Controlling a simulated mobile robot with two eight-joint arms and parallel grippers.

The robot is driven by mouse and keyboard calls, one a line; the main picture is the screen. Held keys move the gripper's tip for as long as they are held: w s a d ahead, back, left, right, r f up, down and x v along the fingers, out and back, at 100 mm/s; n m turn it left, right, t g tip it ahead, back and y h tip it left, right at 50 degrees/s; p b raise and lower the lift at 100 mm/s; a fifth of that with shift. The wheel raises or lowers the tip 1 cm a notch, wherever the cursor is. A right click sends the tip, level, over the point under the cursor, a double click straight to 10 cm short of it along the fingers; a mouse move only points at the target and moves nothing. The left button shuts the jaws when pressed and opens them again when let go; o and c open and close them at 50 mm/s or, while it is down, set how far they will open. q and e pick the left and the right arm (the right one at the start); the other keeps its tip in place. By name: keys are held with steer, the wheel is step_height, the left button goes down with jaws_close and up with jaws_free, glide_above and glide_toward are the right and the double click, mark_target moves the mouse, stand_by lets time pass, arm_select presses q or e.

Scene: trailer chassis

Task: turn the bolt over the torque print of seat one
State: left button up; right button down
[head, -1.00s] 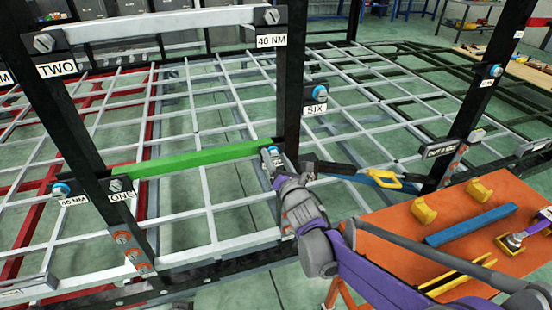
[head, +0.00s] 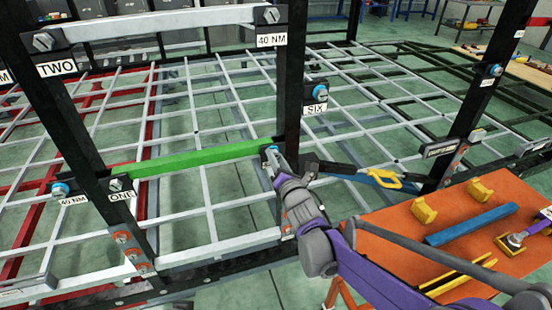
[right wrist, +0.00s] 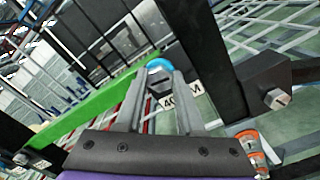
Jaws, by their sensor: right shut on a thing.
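The green bar (head: 205,158) of seat one runs between two black posts, with the ONE plate (head: 121,194) and a grey bolt (head: 117,184) at its left end. At its right end my right gripper (head: 269,161) is shut on a bolt with a blue collar. In the right wrist view this bolt's blue collar (right wrist: 160,64) shows between the fingertips (right wrist: 158,84). The torque print (right wrist: 182,101), partly hidden by a finger, lies just below the bolt there. In the head view my gripper hides that print. My left gripper is not in view.
Another blue-collared bolt (head: 60,189) sits over a 40 NM print on the left post. The SIX bolt (head: 320,90) is on the right post's side. An orange table (head: 450,215) with yellow blocks, a blue bar and tools stands at the right, under my right arm.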

arm_select(q)
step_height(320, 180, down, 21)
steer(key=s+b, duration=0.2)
steer(key=b, duration=1.6)
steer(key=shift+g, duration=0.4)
arm_select(e)
steer(key=n, duration=2.6)
steer(key=shift+a+f, duration=0.1)
steer(key=shift+f, duration=0.15)
